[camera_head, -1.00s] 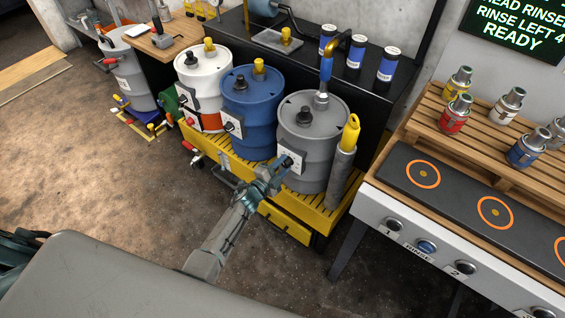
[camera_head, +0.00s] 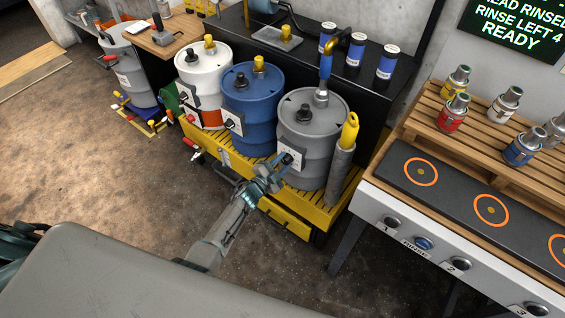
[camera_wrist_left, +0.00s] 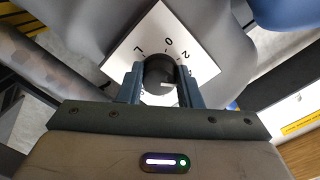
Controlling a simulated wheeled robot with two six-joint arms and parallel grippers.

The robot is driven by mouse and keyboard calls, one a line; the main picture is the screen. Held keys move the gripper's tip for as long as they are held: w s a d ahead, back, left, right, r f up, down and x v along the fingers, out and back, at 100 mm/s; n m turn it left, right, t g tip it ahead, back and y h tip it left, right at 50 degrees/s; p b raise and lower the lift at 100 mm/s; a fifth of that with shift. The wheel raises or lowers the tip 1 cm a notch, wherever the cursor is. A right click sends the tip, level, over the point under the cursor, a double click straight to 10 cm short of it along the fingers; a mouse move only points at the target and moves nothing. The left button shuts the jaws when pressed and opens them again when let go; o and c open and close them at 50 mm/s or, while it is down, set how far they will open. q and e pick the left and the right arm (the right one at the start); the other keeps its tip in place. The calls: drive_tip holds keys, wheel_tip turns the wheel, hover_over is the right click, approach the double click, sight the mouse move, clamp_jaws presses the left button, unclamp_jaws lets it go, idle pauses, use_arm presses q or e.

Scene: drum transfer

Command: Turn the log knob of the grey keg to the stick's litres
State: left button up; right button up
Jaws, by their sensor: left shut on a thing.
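The grey keg (camera_head: 309,150) stands on the yellow pallet at the right of the row. Its white log plate (camera_head: 291,161) faces me, with the dark log knob (camera_head: 287,158) in front of it. In the left wrist view, the knob (camera_wrist_left: 158,72) sits between the fingers of my left gripper (camera_wrist_left: 160,82), which is shut on it. My left gripper (camera_head: 278,165) comes in from the lower left in the head view. A yellow-handled stick (camera_head: 349,132) stands in a grey tube at the keg's right. My right gripper is not in view.
A blue keg (camera_head: 252,110) and a white keg (camera_head: 205,75) stand left of the grey one on the yellow pallet (camera_head: 285,217). The rinse bench (camera_head: 395,220) is close on the right.

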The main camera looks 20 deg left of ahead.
use_arm(q)
drive_tip(key=o, duration=1)
drive_tip(key=shift+c, duration=0.2)
